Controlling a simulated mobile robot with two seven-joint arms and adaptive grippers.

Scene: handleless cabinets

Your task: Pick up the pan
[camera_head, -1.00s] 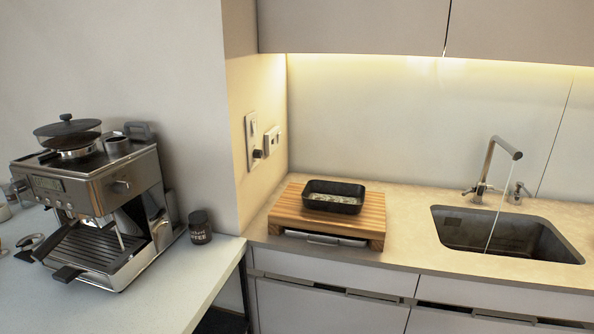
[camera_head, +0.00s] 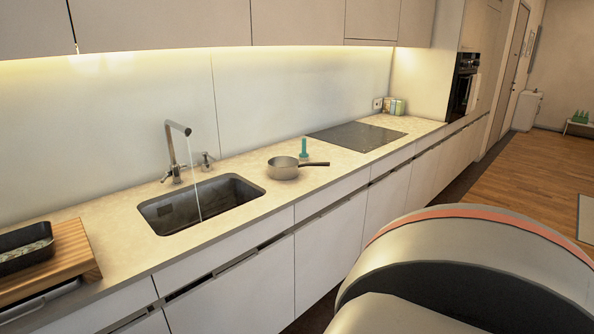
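A small metal pan (camera_head: 283,168) with a dark handle stands upright on the counter, right of the sink. Its handle points right, towards the hob. Neither of my grippers shows in the head view. A large rounded grey part with a red edge at the lower right is mine.
A sink (camera_head: 200,203) with running water from the tap (camera_head: 170,150) lies left of the pan. A green bottle-like object (camera_head: 304,149) stands just behind the pan. A black hob (camera_head: 357,136) is further right. A wooden board (camera_head: 70,262) holds a black dish (camera_head: 25,247) at left.

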